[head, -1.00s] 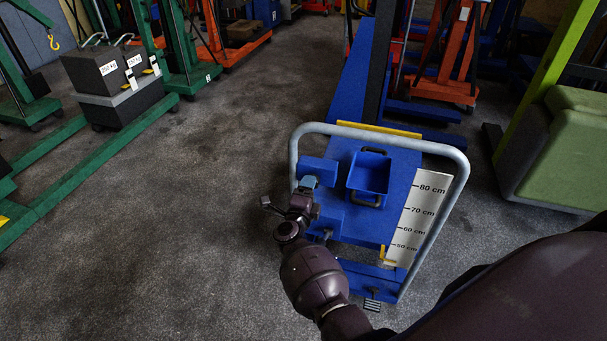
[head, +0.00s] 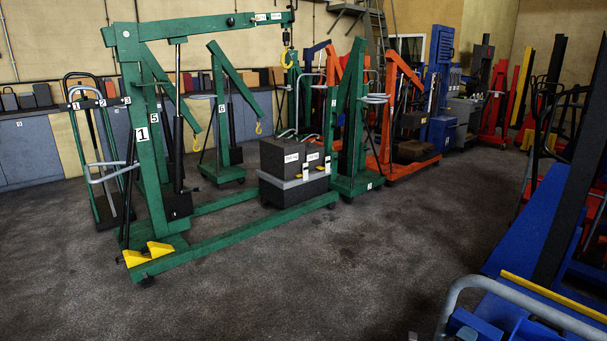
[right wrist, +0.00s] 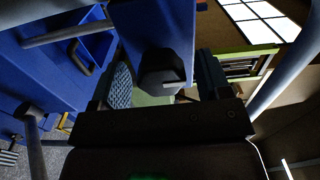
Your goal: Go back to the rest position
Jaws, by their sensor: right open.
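The blue trolley jack shows only in part at the lower right of the head view, with its grey tube handle (head: 545,301) and a yellow strip (head: 553,297). In the right wrist view its blue body (right wrist: 30,65) and blue tray (right wrist: 97,42) are at the left. My right gripper (right wrist: 163,80) is open, its fingers apart on either side of the picture's middle. A black block-like knob (right wrist: 163,70) shows between the fingers; I cannot tell how close it is or whether they touch it. My left gripper is in neither current view.
A green hoist marked 1 (head: 148,150) stands at the left with long floor legs. Dark weight blocks (head: 290,157) sit by its leg. Orange hoists (head: 405,145) stand behind. The grey floor (head: 300,270) in front is clear. Blue cabinets (head: 45,150) line the wall.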

